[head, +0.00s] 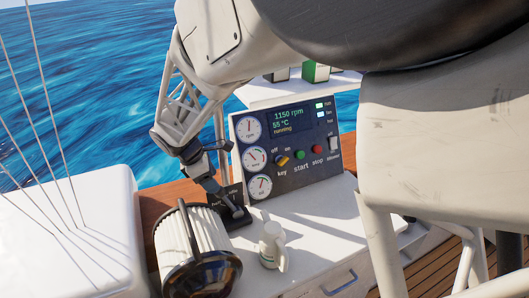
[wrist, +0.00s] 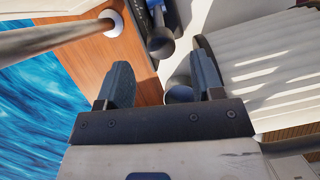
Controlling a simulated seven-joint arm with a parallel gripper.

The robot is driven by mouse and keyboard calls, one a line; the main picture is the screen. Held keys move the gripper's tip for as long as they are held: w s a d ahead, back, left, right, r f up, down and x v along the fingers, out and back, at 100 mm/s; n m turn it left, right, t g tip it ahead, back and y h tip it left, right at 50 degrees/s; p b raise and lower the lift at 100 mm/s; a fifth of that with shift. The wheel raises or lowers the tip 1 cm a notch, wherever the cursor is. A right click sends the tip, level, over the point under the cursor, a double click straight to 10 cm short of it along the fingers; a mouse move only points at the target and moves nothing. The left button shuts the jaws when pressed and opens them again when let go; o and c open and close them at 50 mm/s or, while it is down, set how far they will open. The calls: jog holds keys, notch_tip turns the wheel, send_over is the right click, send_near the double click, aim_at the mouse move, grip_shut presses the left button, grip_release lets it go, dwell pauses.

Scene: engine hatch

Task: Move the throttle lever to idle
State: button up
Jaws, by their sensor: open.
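The throttle lever stands low at the left of the engine panel (head: 290,145), on a dark base (head: 236,218) on the white console top. My gripper (head: 212,183) is at the lever's upper part and hides much of it. In the wrist view my gripper (wrist: 163,70) is open, with one dark finger on each side. A grey rounded end (wrist: 180,94) shows between the fingers, and a dark knob-like part (wrist: 160,42) lies just beyond them. I cannot tell which belongs to the lever, or whether a finger touches it. The panel display (head: 291,120) reads 1150 rpm, 55 °C, running.
A pleated white cylinder with a dark end (head: 200,250) stands close in front of the lever; its pleats also show in the wrist view (wrist: 260,65). The panel carries gauges, a yellow key (head: 282,160) and buttons. A rail (wrist: 55,40) runs left.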

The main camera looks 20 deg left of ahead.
aim_at(222, 194)
dwell(0.4)
jog(key=shift+x, duration=3.85)
jog(key=shift+c, duration=0.4)
grip_shut()
